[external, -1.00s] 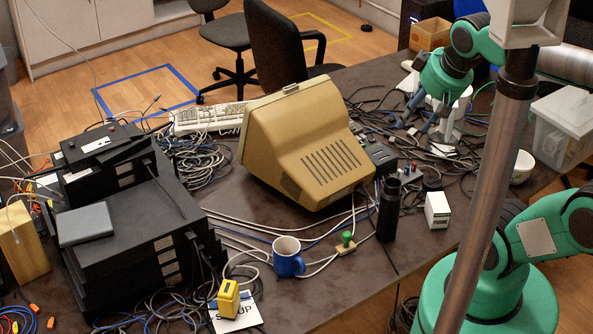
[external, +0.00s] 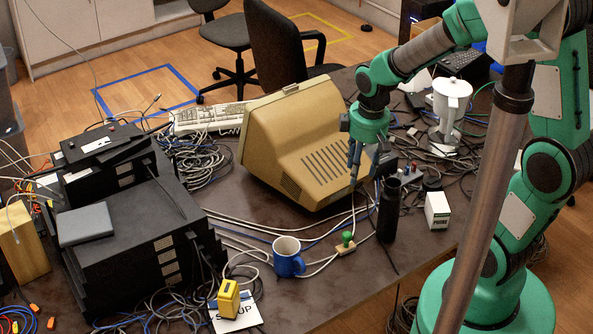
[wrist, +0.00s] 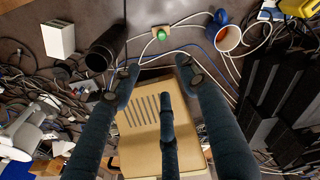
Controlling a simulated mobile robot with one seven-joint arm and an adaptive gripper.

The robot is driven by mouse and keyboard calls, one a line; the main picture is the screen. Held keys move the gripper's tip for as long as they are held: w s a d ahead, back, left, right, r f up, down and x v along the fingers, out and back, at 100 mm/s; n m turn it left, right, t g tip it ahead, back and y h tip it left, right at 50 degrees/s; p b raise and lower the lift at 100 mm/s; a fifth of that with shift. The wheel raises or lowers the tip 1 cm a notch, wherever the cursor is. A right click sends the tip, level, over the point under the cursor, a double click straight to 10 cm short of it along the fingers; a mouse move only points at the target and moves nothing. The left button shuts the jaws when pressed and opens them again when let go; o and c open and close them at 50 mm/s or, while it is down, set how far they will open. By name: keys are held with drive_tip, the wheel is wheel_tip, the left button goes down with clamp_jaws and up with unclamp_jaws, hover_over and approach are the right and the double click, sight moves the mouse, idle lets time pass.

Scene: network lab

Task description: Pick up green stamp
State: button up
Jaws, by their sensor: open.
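The green stamp (external: 346,240) stands on the dark table just right of the blue mug, with a green knob on a small wooden block. It also shows in the wrist view (wrist: 161,34), ahead of my fingertips near the top. My gripper (external: 355,168) is open and empty, pointing down in front of the beige monitor's right side, above and behind the stamp. In the wrist view my gripper's fingers (wrist: 157,68) are spread apart, with the stamp beyond the gap between them.
The blue mug (external: 289,258) is left of the stamp, and a black cylinder (external: 389,210) is to its right. The beige monitor (external: 310,150) stands behind. A small white box (external: 437,210) is farther right. White cables run around the stamp.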

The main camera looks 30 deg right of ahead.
drive_tip(key=n+g, duration=0.1)
drive_tip(key=n, duration=0.1)
hover_over(347, 233)
wheel_tip(347, 233, down, 12)
drive_tip(key=r, duration=0.1)
drive_tip(key=shift+s+d+f+b, duration=0.15)
drive_tip(key=shift+s+f+b, duration=0.05)
drive_tip(key=shift+b, duration=0.1)
drive_tip(key=shift+f, duration=0.1)
drive_tip(key=shift+f+b, duration=1)
drive_tip(key=shift+f, duration=3.2)
drive_tip(key=shift+w+f+b, duration=0.2)
drive_tip(key=shift+f+b, duration=0.7)
drive_tip(key=shift+f, duration=1.7)
clamp_jaws()
